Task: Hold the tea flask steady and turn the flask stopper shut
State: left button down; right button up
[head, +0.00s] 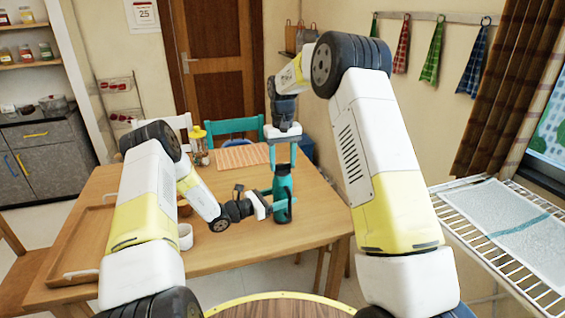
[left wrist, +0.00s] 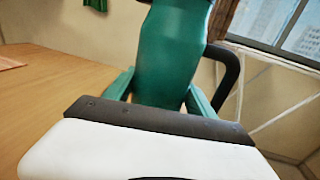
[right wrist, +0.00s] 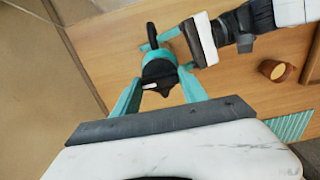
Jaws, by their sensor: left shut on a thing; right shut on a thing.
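The green tea flask (head: 284,200) stands upright on the wooden table, near its right front edge. In the left wrist view its green body (left wrist: 172,50) fills the middle, with a black handle (left wrist: 232,75) at its right. My left gripper (head: 280,204) reaches in from the left and is shut around the body. My right gripper (head: 283,168) points down from above and is shut on the dark flask stopper (right wrist: 160,76). In the right wrist view the stopper sits on top of the flask between my teal fingers. The stopper's seat is hidden by my fingers.
A mug (head: 185,236) stands on the table left of the flask, near a wooden tray (head: 60,262). A yellow-topped jar (head: 198,146) and a striped placemat (head: 243,157) are farther back. A white rack (head: 500,240) stands at the right.

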jog(key=shift+w, duration=0.1)
jog(key=o, duration=1.4)
jog(key=shift+r, duration=0.1)
notch_tip(320, 180, up, 12)
jog(key=shift+f, duration=0.1)
pick_arm(q)
jog(key=shift+c, duration=1.2)
grip_release()
